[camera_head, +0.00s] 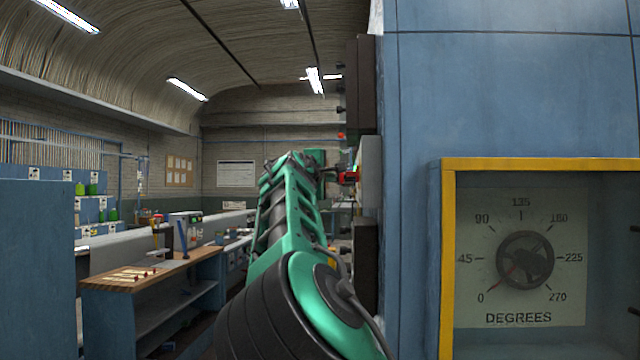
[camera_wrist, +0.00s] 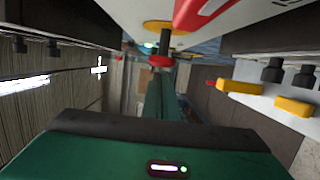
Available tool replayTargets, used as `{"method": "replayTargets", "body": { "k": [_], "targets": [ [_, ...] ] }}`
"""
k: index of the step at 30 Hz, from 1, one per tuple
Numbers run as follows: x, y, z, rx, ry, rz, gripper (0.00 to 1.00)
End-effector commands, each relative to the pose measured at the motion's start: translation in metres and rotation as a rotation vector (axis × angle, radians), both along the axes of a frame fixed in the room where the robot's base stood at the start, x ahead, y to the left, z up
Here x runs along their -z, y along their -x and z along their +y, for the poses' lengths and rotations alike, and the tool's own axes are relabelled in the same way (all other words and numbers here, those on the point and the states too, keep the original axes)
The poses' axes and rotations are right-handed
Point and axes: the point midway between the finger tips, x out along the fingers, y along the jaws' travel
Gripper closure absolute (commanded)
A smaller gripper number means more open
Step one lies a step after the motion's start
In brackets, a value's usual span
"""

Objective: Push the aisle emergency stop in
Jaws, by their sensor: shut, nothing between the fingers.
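The emergency stop (camera_head: 349,177) shows in the head view as a small red button on a pale box at the edge of the blue wall. In the wrist view, the red cap of the emergency stop (camera_wrist: 160,60) stands out from a yellow disc on a dark stem. My gripper (camera_head: 328,173) is beside the button on its left, at the end of my green arm. In the wrist view my gripper (camera_wrist: 157,75) is shut and empty, its narrow green fingers lined up with the red cap. I cannot tell whether they touch it.
A yellow-framed recess with a degrees dial (camera_head: 525,260) is in the blue wall at right. Dark boxes (camera_head: 366,85) stick out above the button. Yellow fittings (camera_wrist: 240,87) show right of it in the wrist view. A wooden-topped bench (camera_head: 140,274) stands left of the arm.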

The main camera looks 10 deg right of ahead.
Motion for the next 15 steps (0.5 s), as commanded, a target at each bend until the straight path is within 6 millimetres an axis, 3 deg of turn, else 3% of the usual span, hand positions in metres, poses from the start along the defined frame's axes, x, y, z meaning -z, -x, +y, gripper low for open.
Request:
{"method": "replayTargets", "body": {
  "k": [15],
  "targets": [
    [-0.0006,0.0027,-0.0087,-0.001,-0.002,-0.001,1.00]
  ]
}}
